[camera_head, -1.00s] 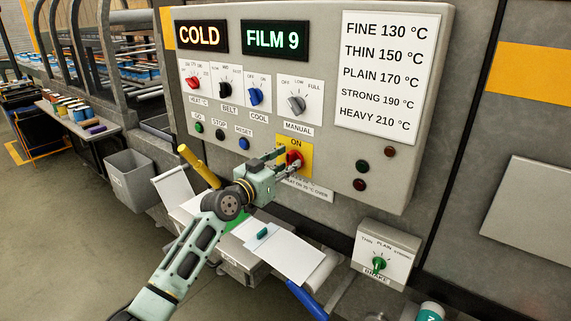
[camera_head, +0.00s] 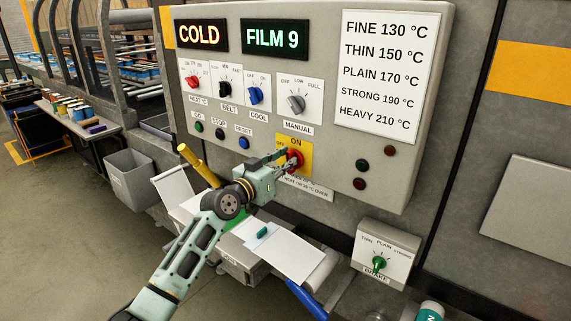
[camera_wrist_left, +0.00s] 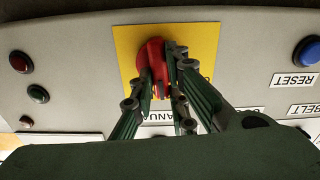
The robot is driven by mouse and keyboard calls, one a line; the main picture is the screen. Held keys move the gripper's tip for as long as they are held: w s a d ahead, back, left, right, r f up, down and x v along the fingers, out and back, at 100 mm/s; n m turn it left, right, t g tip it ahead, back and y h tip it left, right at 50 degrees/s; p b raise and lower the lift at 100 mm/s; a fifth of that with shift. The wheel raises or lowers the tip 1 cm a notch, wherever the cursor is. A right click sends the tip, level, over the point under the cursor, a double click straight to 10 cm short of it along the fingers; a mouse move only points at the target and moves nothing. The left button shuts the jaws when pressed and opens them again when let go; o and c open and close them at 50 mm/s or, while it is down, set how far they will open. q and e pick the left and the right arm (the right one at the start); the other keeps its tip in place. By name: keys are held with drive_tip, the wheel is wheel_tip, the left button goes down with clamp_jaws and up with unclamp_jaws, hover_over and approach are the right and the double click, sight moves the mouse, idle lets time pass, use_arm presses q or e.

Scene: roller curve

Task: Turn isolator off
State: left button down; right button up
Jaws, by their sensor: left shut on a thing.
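The isolator is a red rotary knob (camera_head: 296,158) on a yellow plate (camera_head: 305,147) marked ON, at the lower middle of the grey control panel. In the left wrist view the red knob (camera_wrist_left: 152,62) shows in front of the yellow plate (camera_wrist_left: 128,42). My left gripper (camera_head: 286,160) is at the knob, its fingers shut on it; in the left wrist view its fingers (camera_wrist_left: 161,84) reach the knob and hide part of it. The knob's exact angle and part of the plate's lettering are hidden. My right gripper is not in view.
The panel has HEAT, BELT, COOL and MANUAL (camera_head: 296,104) knobs above, and GO, STOP and RESET (camera_head: 244,143) buttons to the left. A yellow lever (camera_head: 199,165) stands left of my gripper. A white sheet (camera_head: 280,250) and a brake box (camera_head: 386,251) are below.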

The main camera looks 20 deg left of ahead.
use_arm(q)
drive_tip(key=shift+w+a+f+n+p, duration=0.1)
drive_tip(key=shift+n+p, duration=0.4)
drive_tip(key=shift+n, duration=2.3)
drive_tip(key=shift+s+a+f+n+p, duration=0.15)
drive_tip(key=shift+n+p, duration=0.35)
drive_tip(key=shift+n, duration=2.3)
drive_tip(key=shift+w+a+f+n+p, duration=0.15)
drive_tip(key=shift+n+p, duration=0.35)
drive_tip(key=shift+n, duration=2.3)
drive_tip(key=shift+d, duration=0.1)
drive_tip(key=c, duration=1.7)
unclamp_jaws()
drive_tip(key=v, duration=1.2)
